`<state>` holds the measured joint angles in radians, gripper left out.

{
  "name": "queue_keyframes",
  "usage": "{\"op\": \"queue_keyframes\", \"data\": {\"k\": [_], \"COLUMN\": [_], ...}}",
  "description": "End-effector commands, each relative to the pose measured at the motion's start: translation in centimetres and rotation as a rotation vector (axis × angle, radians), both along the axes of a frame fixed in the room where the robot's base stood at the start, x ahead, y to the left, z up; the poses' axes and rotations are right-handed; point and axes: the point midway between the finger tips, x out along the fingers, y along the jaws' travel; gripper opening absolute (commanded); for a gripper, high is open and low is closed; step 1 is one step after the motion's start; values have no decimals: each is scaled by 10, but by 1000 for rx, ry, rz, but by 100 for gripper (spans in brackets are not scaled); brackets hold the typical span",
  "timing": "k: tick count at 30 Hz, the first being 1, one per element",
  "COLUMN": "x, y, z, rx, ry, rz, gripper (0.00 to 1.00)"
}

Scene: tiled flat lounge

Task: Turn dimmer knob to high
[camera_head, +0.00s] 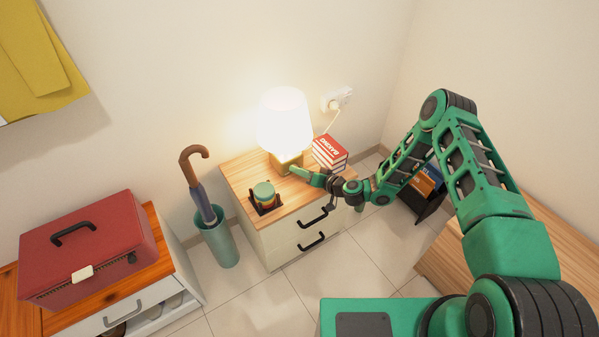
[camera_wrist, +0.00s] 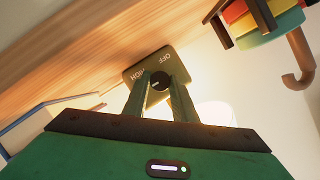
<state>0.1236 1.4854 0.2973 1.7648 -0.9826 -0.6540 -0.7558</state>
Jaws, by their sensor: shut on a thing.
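A lit table lamp (camera_head: 284,120) with a white shade stands on the wooden top of a small cabinet. Its square base (camera_head: 285,163) carries a panel (camera_wrist: 133,73) marked OFF and HIGH, seen tilted in the wrist view. A round dark dimmer knob (camera_wrist: 158,80) sits on the panel. My gripper (camera_wrist: 159,82) has one finger on each side of the knob and is shut on it. In the head view my gripper (camera_head: 294,170) reaches the lamp base from the right. A light mark shows on the knob, but its exact setting is unclear.
Red-covered books (camera_head: 330,151) lie right of the lamp, close to my wrist. A coaster holder (camera_head: 265,197) stands at the cabinet's front left. A wall socket (camera_head: 338,98) with a plug is behind. An umbrella stand (camera_head: 219,243) and red case (camera_head: 90,248) are left.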

Motion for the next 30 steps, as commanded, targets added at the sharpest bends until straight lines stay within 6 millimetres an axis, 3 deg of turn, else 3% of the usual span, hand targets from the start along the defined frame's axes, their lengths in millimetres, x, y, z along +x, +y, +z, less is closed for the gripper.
{"op": "queue_keyframes", "data": {"k": [12,30], "x": [1,1], "y": [-3,-3], "z": [-3,-4], "rx": [177,209], "ry": [123,146], "rz": [-3,-3], "gripper": [2,2]}}
